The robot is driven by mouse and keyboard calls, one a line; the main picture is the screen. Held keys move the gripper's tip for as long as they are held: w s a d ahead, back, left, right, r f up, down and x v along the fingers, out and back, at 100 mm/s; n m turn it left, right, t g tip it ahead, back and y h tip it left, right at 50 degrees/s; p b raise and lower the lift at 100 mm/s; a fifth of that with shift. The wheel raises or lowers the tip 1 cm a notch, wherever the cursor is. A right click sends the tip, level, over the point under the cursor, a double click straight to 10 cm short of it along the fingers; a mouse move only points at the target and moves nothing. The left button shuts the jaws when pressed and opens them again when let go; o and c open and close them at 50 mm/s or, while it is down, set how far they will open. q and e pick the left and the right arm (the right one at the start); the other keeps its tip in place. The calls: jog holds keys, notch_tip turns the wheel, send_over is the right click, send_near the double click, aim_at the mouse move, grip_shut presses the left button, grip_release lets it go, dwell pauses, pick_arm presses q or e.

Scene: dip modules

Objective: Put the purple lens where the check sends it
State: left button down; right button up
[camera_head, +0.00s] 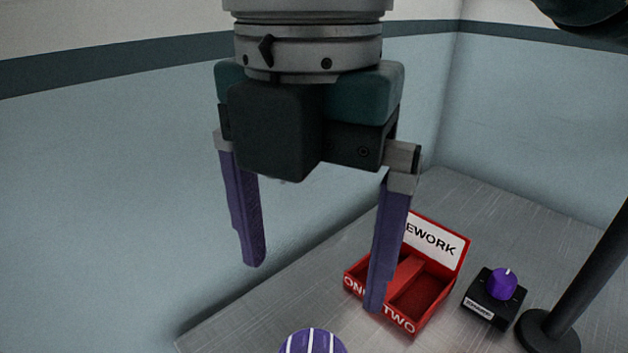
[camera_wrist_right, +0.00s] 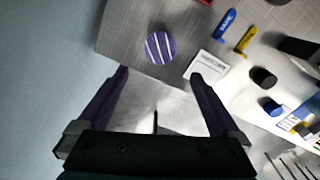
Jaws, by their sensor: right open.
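A round purple piece with white stripes, which appears to be the purple lens (camera_head: 313,343), is cut off by the bottom edge of the head view. In the right wrist view the whole striped lens (camera_wrist_right: 160,47) shows, lying on the grey table just beyond the fingertips. My right gripper (camera_head: 314,285) is open and empty, its purple fingers spread wide; they also show in the wrist view (camera_wrist_right: 160,75). A red tray (camera_head: 438,322) has compartments marked ONE and TWO and a back label ending in "EWORK", partly hidden by a finger. My left gripper does not show.
A black box with a purple knob (camera_head: 503,284) stands right of the tray, near a dark pole on a round base (camera_head: 546,334).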

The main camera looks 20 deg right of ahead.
jog(key=s+a+f+m+t+y, duration=0.2)
jog(key=s+a+f+m+y, duration=0.35)
jog(key=m, duration=0.55)
jog(key=s+d+f+m+h, duration=0.1)
jog(key=s+d+f+m, duration=0.1)
jog(key=d+m, duration=0.2)
jog(key=s+d+f+m+t+h, duration=0.1)
jog(key=s+d+f+m+h, duration=0.1)
jog(key=d+m, duration=0.3)
jog(key=s+d+f+m+h, duration=0.2)
jog(key=d+m, duration=0.2)
jog(key=d, duration=0.2)
jog(key=shift+s+m+t, duration=0.3)
jog(key=shift+s, duration=0.05)
jog(key=shift+r, duration=0.1)
notch_tip(320, 180, up, 46)
jog(key=p, duration=4.6)
jog(key=shift+r, duration=0.1)
